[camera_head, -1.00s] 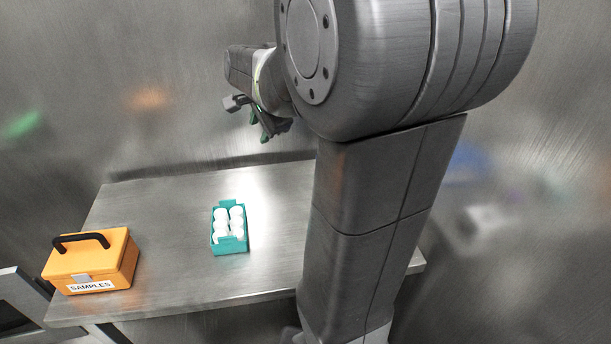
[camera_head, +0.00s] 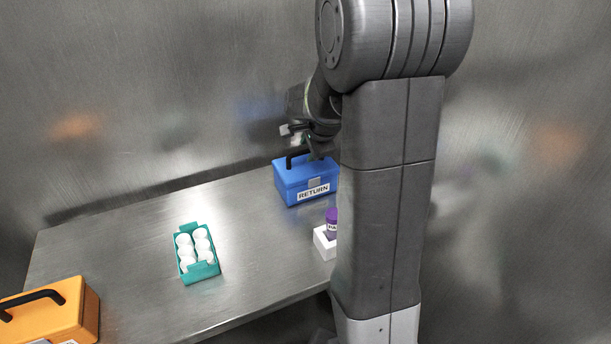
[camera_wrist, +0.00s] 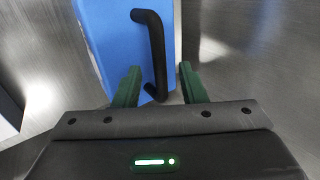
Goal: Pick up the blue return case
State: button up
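The blue return case (camera_head: 300,183) stands at the back of the metal table, with a white RETURN label on its front and a black handle (camera_head: 289,160) on top. In the wrist view the case's blue lid (camera_wrist: 112,35) and its black handle (camera_wrist: 155,50) show large. My gripper (camera_wrist: 158,84) is open, its two green fingers pointing at the handle. The handle's near end appears between the fingers; I see no grip on it. In the head view my gripper (camera_head: 312,146) is just above the case, its fingers partly hidden.
A teal rack (camera_head: 197,262) with several white-capped bottles stands mid-table. An orange case (camera_head: 85,305) is at the front left. A purple-capped container (camera_head: 332,214) in a white holder (camera_head: 324,243) is partly hidden by my arm. The metal table (camera_head: 130,235) is clear around the rack.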

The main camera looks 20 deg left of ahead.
jog(key=shift+w+a+f, duration=0.3)
jog(key=shift+f, duration=0.3)
jog(key=shift+c, duration=0.2)
grip_shut()
dwell(0.9)
